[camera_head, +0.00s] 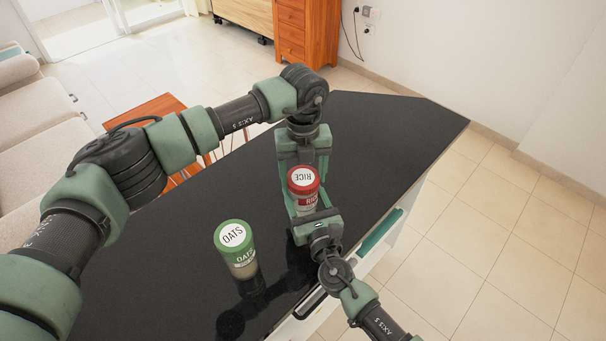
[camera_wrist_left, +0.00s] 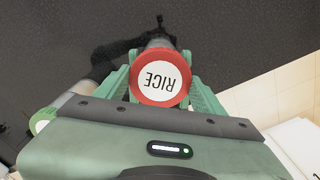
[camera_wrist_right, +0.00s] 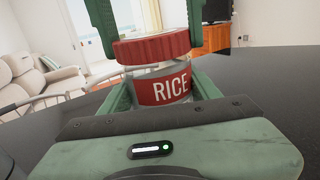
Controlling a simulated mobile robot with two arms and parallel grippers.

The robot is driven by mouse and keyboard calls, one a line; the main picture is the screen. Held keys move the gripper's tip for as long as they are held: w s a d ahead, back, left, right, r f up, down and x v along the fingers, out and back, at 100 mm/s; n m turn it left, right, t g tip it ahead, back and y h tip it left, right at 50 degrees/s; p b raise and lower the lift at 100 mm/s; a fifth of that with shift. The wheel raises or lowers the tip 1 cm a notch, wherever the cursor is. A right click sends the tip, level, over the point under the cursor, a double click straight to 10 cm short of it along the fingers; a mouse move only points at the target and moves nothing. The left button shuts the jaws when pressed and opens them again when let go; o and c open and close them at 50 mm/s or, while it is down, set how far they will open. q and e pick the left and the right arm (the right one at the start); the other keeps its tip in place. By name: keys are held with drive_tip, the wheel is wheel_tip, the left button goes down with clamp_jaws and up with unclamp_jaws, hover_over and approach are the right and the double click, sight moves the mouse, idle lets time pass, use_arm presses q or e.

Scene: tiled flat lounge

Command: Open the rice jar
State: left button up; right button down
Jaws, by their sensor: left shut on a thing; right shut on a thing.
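The rice jar (camera_head: 306,203) has a red lid (camera_head: 303,181) with a white RICE top and a red RICE label (camera_wrist_right: 165,89). My left gripper (camera_head: 302,172) reaches in from the back and is shut on the lid, one finger on each side. My right gripper (camera_head: 312,207) reaches in from the front and is shut on the jar's body. In the right wrist view the lid (camera_wrist_right: 152,48) looks slightly tilted above a clear band over the label. I cannot tell whether this band is glass or a gap. The jar's base is hidden.
A green-lidded oats jar (camera_head: 237,249) stands to the left on the black counter (camera_head: 400,135). The counter's right side is clear. A wooden drawer cabinet (camera_head: 305,30) stands at the back.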

sight(303, 177)
use_arm(q)
drive_tip(key=shift+r, duration=0.8)
drive_tip(key=shift+r, duration=0.1)
drive_tip(key=shift+r, duration=1.9)
use_arm(e)
drive_tip(key=shift+c, duration=1.4)
unclamp_jaws()
use_arm(q)
drive_tip(key=shift+f+b, duration=0.9)
use_arm(e)
drive_tip(key=v, duration=1.2)
